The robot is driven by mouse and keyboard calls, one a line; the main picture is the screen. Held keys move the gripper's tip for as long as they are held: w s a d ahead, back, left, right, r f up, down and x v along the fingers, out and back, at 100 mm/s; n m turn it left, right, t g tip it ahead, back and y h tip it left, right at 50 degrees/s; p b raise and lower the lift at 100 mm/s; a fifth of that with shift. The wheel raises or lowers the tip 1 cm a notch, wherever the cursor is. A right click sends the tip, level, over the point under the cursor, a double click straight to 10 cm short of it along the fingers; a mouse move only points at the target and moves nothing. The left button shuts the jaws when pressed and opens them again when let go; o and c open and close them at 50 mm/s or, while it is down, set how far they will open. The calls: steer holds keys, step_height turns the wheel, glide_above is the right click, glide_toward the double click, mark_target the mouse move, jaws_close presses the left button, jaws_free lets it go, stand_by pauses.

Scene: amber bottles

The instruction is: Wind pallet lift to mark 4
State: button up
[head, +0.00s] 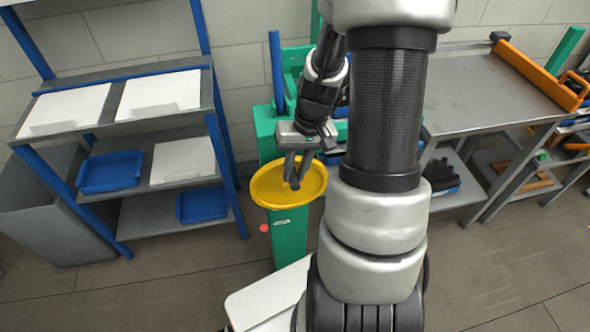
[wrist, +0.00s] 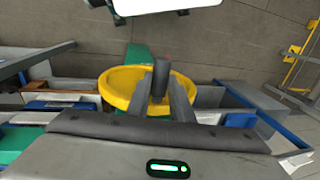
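The pallet lift is a green column (head: 289,240) with a yellow handwheel (head: 262,200) on its front. The wheel also shows in the wrist view (wrist: 118,88). A dark upright handle (wrist: 161,72) stands on the wheel. My gripper (head: 293,176) is over the wheel in the head view. In the wrist view its two fingers (wrist: 163,92) sit on either side of the handle and appear closed on it. No number can be read, and my arm hides part of the lift.
A shelf rack (head: 150,135) with white boxes and blue trays stands at the left, beside a grey bin (head: 50,215). A metal table (head: 480,88) with an orange edge is at the right. A red dot (head: 264,228) shows left of the column. The floor in front is clear.

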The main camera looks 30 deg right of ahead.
jaws_close()
